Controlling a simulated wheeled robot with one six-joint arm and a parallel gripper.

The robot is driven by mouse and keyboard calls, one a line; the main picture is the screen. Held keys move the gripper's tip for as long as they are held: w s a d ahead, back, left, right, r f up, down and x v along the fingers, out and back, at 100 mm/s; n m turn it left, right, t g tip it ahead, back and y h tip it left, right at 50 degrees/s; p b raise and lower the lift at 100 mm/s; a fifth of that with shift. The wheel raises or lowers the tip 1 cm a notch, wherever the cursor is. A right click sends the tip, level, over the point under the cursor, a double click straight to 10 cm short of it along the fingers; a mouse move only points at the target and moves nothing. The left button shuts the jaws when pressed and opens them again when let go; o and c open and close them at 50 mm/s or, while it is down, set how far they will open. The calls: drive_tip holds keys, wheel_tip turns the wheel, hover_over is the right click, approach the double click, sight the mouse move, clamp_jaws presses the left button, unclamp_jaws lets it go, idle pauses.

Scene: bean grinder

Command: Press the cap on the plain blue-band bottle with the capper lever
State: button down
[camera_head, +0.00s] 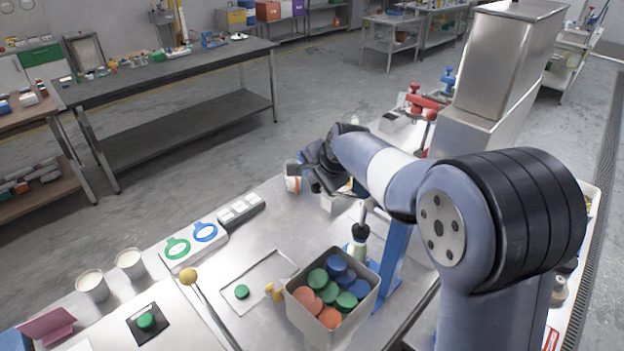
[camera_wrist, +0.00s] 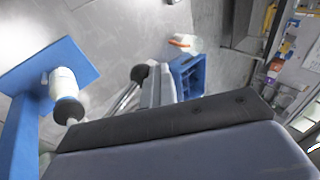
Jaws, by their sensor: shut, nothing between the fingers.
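My gripper (camera_head: 303,173) is shut and empty, held above the bench's far part; its dark body also fills the lower wrist view (camera_wrist: 175,125). The capper's blue column (camera_head: 394,250) rises at the right of the bench, partly behind my arm. Beside it is a pale upright bottle-like part (camera_head: 357,250) with a black top. The wrist view shows a blue plate (camera_wrist: 72,62) with a white cylinder (camera_wrist: 62,84) ending in a black knob. Another black ball (camera_wrist: 139,73) sits by a metal rod, apparently a lever. I cannot make out a blue band on any bottle.
A grey bin (camera_head: 313,318) of coloured caps stands at the front. A yellow-knobbed lever (camera_head: 189,276), green and blue rings (camera_head: 190,242) and two white cups (camera_head: 112,275) lie left. A white-and-orange item (camera_head: 293,184) stands by my gripper. A steel hopper (camera_head: 505,60) rises right.

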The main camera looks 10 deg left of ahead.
drive_tip(key=b+v, duration=0.1)
drive_tip(key=v, duration=0.9)
drive_tip(key=shift+s+d, duration=0.25)
drive_tip(key=shift+r, duration=0.2)
